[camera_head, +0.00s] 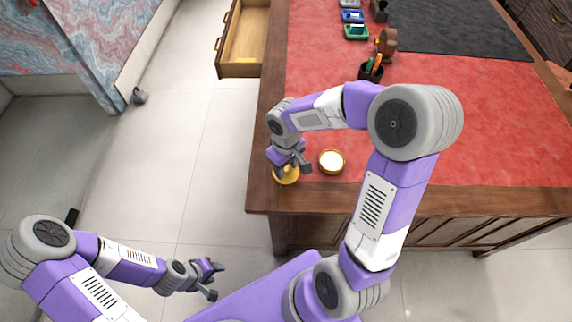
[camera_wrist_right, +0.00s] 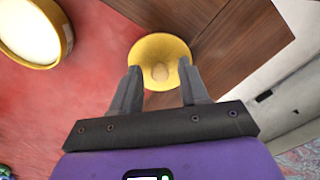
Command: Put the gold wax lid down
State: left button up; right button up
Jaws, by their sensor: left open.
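The gold wax lid (camera_head: 287,179) is at the desk's front-left corner, on the brown wooden border. In the right wrist view the round lid (camera_wrist_right: 160,48) shows its small central knob, just beyond my right fingertips. My right gripper (camera_wrist_right: 159,72) is open above the lid, with visible gaps between its fingers and the knob. In the head view my right gripper (camera_head: 291,166) partly covers the lid. The open gold wax jar (camera_head: 331,161) with pale wax stands to the right; it also shows in the right wrist view (camera_wrist_right: 67,32). My left gripper (camera_head: 217,281) is open and empty, off the desk.
The desk has a red leather top (camera_head: 470,120) and a wooden border (camera_head: 420,198). A black pen cup (camera_head: 371,72), a tape dispenser (camera_head: 387,43) and small coloured boxes (camera_head: 354,17) stand farther back. An open drawer (camera_head: 244,35) juts out left. Red leather right of the jar is clear.

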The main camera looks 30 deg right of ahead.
aim_at(286, 169)
notch_tip(286, 169, up, 12)
jog(key=p, duration=0.4)
jog(key=shift+r+p, duration=0.25)
jog(key=shift+p, duration=0.05)
dwell(0.4)
